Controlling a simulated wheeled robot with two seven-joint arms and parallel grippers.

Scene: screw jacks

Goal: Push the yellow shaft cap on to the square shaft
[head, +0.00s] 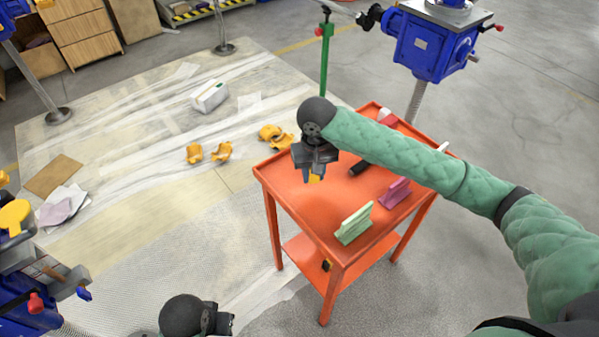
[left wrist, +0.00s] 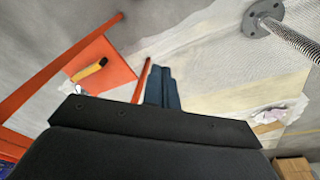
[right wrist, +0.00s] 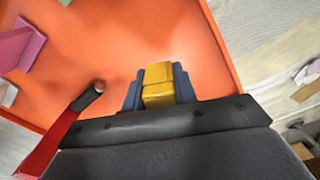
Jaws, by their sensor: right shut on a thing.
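My right gripper (head: 314,174) is above the near left part of the orange table and is shut on the yellow shaft cap (head: 316,179). In the right wrist view the cap (right wrist: 158,86) is a yellow block between the dark fingers. My left gripper (left wrist: 160,88) shows in the left wrist view with its fingers together and nothing visible between them; in the head view only its dark wrist shows at the bottom edge. A blue jack (head: 432,45) stands at the upper right and another (head: 25,305) at the lower left. I cannot tell which part is the square shaft.
The orange table (head: 283,193) bears a green block (head: 354,226), a magenta block (head: 394,193) and a black-gripped handle (head: 359,168). Its lower shelf holds a yellow-black item (head: 326,265). Yellow pieces (head: 222,151) and a white box (head: 209,96) lie on the sheeted floor.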

